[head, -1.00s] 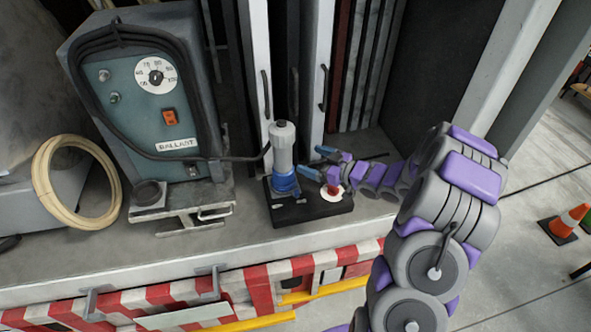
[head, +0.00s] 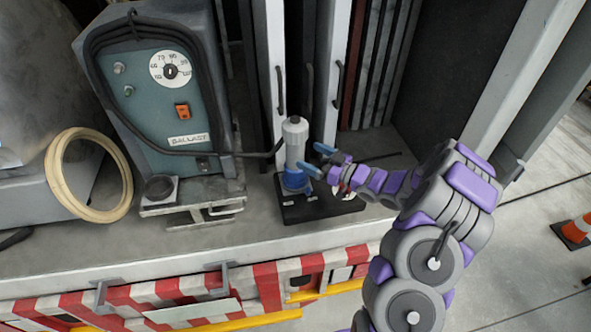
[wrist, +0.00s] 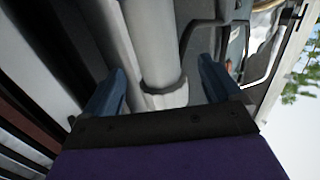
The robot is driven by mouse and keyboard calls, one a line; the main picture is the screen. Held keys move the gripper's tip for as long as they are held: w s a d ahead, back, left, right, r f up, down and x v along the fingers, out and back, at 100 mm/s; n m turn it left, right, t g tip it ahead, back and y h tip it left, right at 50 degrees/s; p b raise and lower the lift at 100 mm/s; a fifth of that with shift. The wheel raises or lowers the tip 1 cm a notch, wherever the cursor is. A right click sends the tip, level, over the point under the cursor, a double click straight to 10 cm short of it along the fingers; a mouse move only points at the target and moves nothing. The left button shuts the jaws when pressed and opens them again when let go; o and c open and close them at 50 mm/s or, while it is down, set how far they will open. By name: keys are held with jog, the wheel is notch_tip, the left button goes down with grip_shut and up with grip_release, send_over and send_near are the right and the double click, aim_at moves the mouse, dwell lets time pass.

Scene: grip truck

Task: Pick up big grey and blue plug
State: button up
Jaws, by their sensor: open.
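The big grey and blue plug (head: 296,143) stands upright on a black base (head: 290,212) on the truck bed, with its blue collar at the bottom. My gripper (head: 315,159) is just right of it in the head view, with its blue fingers apart and pointing at the plug. In the wrist view the plug's grey body (wrist: 152,45) runs between the two open fingers (wrist: 161,66). I cannot tell whether either finger touches it. Part of the base is hidden behind my arm.
A ballast box (head: 165,110) with a dial and black cable stands left of the plug. Upright panels with handles (head: 337,85) stand close behind the plug. The bed's front edge has red and white stripes (head: 265,285).

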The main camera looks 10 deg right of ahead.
aim_at(290, 145)
jog(key=shift+d+b+x, duration=0.2)
jog(key=shift+b+x, duration=0.55)
jog(key=shift+x, duration=3.8)
jog(key=shift+w, duration=0.2)
grip_shut()
